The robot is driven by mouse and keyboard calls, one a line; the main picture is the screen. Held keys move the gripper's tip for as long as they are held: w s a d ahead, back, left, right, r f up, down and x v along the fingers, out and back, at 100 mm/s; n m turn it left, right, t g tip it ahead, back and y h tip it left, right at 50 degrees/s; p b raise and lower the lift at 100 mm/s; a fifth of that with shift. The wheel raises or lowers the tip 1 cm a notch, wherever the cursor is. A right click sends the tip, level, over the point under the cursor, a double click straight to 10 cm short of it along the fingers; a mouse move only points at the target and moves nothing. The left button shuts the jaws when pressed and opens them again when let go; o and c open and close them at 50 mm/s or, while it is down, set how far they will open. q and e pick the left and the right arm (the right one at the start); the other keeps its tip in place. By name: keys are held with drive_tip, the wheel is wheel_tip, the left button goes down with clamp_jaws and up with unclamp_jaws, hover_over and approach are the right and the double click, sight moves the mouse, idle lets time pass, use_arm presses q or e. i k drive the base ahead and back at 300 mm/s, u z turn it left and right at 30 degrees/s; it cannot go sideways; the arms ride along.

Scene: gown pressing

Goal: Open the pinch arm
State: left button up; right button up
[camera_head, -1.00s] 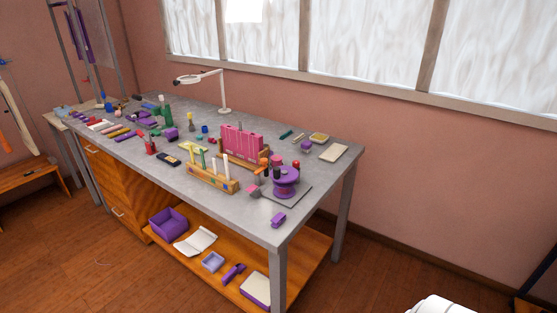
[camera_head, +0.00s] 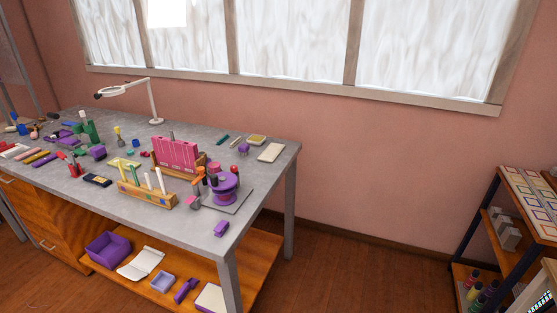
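A purple round-topped device (camera_head: 226,184) stands on a thin grey plate (camera_head: 233,206) near the right end of the workbench. Small red, orange and dark parts cluster at its back left, and a pink piece (camera_head: 193,203) lies at its left. Which part is the pinch arm, and whether it is open, is too small to tell. Neither of my grippers is in view.
The grey workbench (camera_head: 265,150) holds a pink upright block (camera_head: 175,153), a wooden rack (camera_head: 148,196), a magnifier lamp (camera_head: 153,102) and a small purple block (camera_head: 221,229). A dark-framed shelf (camera_head: 484,205) stands at right. Floor between is clear.

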sight(200, 169)
drive_tip(key=z, duration=0.25)
drive_tip(key=i, duration=1)
